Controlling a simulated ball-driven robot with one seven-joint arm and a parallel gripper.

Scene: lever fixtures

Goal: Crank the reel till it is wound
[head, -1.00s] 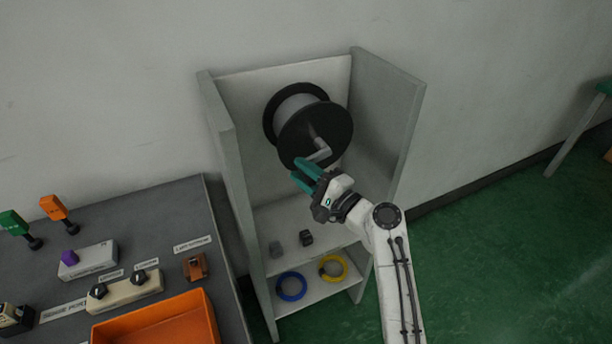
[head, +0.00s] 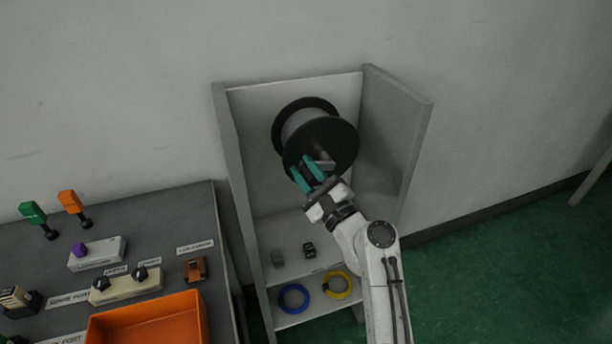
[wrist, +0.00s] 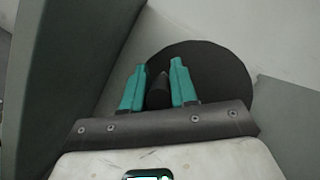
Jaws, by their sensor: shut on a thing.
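The reel (head: 340,137) is a large black-flanged spool with a grey core, mounted inside a grey open cabinet. Its grey crank arm (head: 325,162) shows at the front flange, partly covered by my gripper. My gripper (head: 308,168) has teal fingers and reaches up to the lower front of the reel. In the wrist view, my gripper (wrist: 158,85) has its two fingers on either side of a dark crank handle (wrist: 158,92), shut on it. The black reel flange (wrist: 215,75) fills the space behind the fingers there. The handle is mostly hidden in the head view.
The cabinet side walls (head: 398,130) stand close on both sides of the reel. Lower shelves hold small dark blocks (head: 309,250), a blue ring (head: 293,298) and a yellow ring (head: 338,286). A dark bench at left carries levers, knobs and an orange tray (head: 150,320).

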